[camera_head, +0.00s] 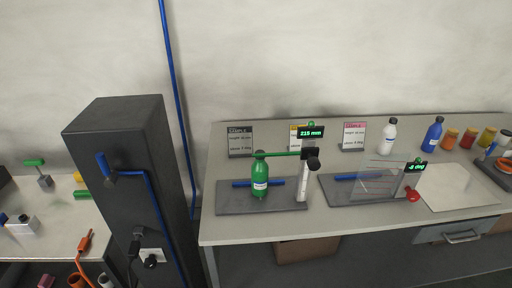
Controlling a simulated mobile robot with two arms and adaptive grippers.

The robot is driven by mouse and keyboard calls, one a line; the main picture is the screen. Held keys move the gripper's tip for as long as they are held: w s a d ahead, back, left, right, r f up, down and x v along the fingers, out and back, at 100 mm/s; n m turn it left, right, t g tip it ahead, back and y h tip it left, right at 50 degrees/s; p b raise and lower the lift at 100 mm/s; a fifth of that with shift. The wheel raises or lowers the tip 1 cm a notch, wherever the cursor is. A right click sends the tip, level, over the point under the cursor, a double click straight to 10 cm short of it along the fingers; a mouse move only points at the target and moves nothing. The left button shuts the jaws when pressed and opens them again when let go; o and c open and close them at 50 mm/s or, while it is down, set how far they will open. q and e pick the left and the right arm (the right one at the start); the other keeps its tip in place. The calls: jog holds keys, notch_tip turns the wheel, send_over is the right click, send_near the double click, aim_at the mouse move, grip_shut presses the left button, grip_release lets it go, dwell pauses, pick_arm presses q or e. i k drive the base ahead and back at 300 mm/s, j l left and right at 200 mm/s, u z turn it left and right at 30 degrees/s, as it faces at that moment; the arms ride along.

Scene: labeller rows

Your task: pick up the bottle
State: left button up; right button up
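A green bottle (260,182) with a white label stands upright on a dark grey base plate (230,203) of a height gauge. The gauge's green bar (279,154) crosses level with the bottle's top, and its display (310,132) reads 215 mm. A white bottle (388,138) and a blue bottle (433,134) stand upright farther back on the same table (262,228). Which bottle the task means cannot be told from the picture alone. Neither of my grippers is in view.
A second dark base plate with a clear angled panel (380,182) and a small display stands right of the gauge. Several small jars (468,138) stand at the back right. A tall dark column (125,165) separates this table from a cluttered bench (45,235) at left.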

aim_at(260, 169)
jog(key=i+l, duration=0.1)
jog(key=l, duration=0.7)
jog(key=i+l, duration=0.1)
jog(key=l, duration=0.65)
jog(key=i+u, duration=0.05)
